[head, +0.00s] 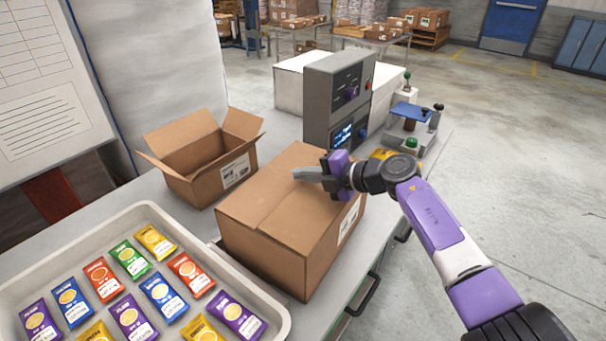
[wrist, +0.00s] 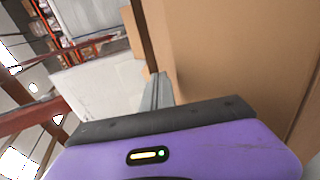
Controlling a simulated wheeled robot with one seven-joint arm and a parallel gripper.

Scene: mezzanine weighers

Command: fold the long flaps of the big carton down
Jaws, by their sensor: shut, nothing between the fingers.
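The big carton (head: 270,238) stands on the bench in the middle of the head view. Its long top flaps (head: 272,190) lie flat, with a seam between them. My gripper (head: 306,174) is shut and empty, over the top of the carton near its far right part. I cannot tell whether the fingers touch the cardboard. In the wrist view the brown cardboard (wrist: 225,55) fills the right side, and my shut fingers (wrist: 156,90) are close to it.
A smaller open carton (head: 205,165) with raised flaps stands behind left. A tray (head: 265,304) of colourful packets is at front left. A grey control box (head: 335,98) stands behind the big carton, with a blue-topped device (head: 408,112) to its right. Open floor lies at right.

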